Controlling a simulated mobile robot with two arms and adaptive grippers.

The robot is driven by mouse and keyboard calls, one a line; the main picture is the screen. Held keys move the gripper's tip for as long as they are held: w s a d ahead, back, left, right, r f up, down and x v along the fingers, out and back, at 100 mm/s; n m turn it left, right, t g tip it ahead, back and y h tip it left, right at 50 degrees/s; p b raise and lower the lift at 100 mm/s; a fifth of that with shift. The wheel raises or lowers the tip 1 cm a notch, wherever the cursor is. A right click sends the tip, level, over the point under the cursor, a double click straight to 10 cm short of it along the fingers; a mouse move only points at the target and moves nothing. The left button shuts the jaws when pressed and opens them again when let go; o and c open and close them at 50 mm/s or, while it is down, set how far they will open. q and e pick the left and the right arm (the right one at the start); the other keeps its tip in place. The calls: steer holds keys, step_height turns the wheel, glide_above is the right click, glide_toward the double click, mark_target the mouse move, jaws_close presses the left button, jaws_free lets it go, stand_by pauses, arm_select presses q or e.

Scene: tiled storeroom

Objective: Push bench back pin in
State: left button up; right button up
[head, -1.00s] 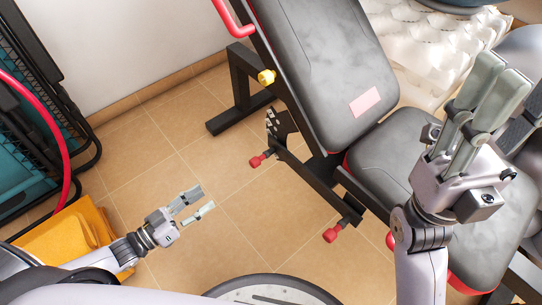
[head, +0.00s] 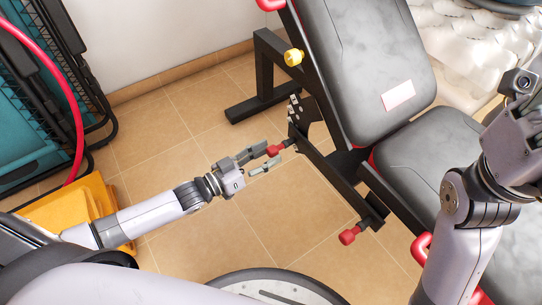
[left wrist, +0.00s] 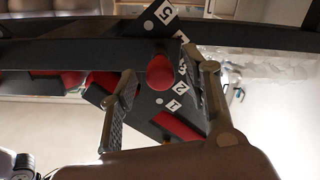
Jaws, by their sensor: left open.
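The bench back pin is a red knob (head: 274,150) at the bench frame, below the numbered adjustment plate (head: 296,108). In the left wrist view the red knob (left wrist: 160,72) shows between the fingers, in front of the plate with white number labels (left wrist: 182,88). My left gripper (head: 264,158) is open, with its fingertips beside the knob. Whether they touch it I cannot tell. My right gripper (head: 515,140) is at the right edge of the head view, over the bench seat; its fingers do not show clearly.
The grey padded bench backrest (head: 365,70) rises behind the pin. A second red knob (head: 348,236) is lower on the frame, and a yellow knob (head: 293,57) is higher up. Tiled floor is clear between.

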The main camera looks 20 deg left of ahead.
arm_select(q)
steer(key=shift+x, duration=0.95)
jaws_close()
